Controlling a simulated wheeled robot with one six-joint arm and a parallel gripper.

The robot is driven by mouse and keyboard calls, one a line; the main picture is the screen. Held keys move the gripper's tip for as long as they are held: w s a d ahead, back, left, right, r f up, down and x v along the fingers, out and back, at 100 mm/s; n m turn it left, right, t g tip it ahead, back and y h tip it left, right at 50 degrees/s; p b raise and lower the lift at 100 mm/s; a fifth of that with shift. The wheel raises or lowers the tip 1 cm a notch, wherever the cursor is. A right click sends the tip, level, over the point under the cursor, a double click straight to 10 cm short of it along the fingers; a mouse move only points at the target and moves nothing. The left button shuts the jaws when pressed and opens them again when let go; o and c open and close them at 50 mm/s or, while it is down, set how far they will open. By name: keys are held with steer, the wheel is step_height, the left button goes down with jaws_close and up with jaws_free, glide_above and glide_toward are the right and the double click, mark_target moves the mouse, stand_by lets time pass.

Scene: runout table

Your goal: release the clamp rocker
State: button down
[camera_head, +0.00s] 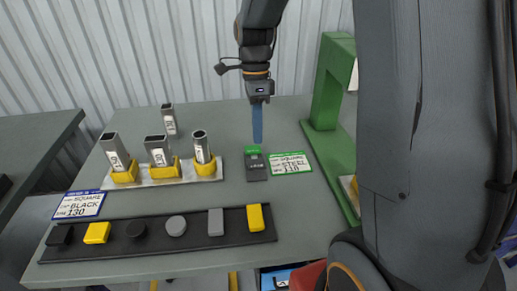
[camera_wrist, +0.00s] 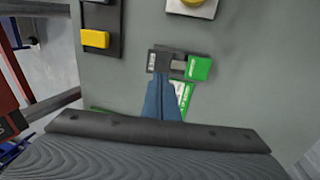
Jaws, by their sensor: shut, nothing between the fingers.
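The clamp rocker appears to be a small dark block (camera_head: 256,171) with a green end (camera_head: 253,150) on the grey table. In the wrist view it shows as a dark labelled part (camera_wrist: 156,60), a grey middle and a green end (camera_wrist: 199,68). My gripper (camera_head: 257,140) points down with its blue fingers together and empty, just above the green end in the head view. In the wrist view the fingertips (camera_wrist: 163,84) overlap the near edge of the block. I cannot tell whether they touch it.
A green-bordered steel card (camera_head: 290,163) lies right of the block. A green frame (camera_head: 327,100) stands further right. Metal tubes in yellow holders stand on a plate (camera_head: 146,183) at left. A black tray (camera_head: 150,250) of caps lies in front. A blue-bordered card (camera_head: 80,204) lies at left.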

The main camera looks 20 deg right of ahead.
mark_target(259, 162)
steer(key=shift+s+a+f+p, duration=0.1)
steer(key=shift+s+f+p, duration=0.15)
steer(key=shift+f, duration=0.8)
steer(key=shift+s+d+f+p, duration=0.15)
steer(key=shift+f+p, duration=0.15)
steer(key=shift+f, duration=0.7)
steer(key=shift+s+a+f+p, duration=0.15)
steer(key=shift+s+f+p, duration=0.1)
steer(key=shift+f, duration=0.8)
